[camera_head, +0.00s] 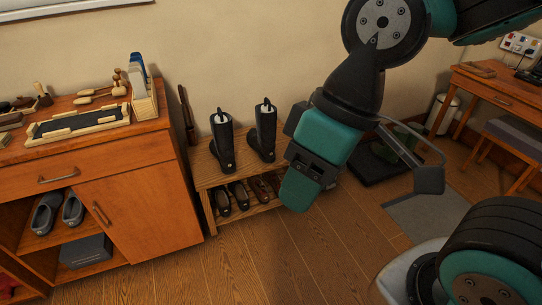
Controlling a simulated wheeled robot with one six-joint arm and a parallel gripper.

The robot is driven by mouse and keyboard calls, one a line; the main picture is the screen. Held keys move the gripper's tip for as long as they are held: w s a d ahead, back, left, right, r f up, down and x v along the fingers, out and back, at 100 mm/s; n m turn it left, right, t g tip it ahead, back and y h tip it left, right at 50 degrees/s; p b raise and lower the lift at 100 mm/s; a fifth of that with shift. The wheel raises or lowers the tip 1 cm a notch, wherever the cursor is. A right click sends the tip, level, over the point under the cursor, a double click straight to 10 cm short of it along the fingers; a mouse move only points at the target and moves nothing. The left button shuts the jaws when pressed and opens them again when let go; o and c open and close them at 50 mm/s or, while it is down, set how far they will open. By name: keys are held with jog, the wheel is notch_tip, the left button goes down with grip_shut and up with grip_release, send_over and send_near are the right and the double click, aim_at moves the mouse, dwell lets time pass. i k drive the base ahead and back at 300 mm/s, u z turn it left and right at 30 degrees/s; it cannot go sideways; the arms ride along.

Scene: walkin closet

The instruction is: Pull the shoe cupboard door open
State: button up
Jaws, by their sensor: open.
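The shoe cupboard (90,165) is an orange-brown wooden cabinet at the left. Its door (148,210) is shut, at the right of the front. A slanted metal handle (102,214) sits near the door's left edge. A drawer with its own handle (58,177) lies above the open shelves. My gripper (300,190) hangs right of the cupboard, apart from it, in front of the shoe rack. It is open, and nothing shows in it. The gap between its fingers is hard to see from this angle.
A low wooden rack (213,172) with black boots (222,142) and shoes stands beside the cupboard. Shoes (45,212) and a dark box (85,252) fill the open shelves. A tray (80,124) lies on top. A desk (500,90) stands at the right. The floor (240,270) before the door is clear.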

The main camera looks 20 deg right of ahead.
aim_at(148, 212)
jog(key=u, duration=0.4)
jog(key=i, duration=1)
jog(key=u, duration=0.25)
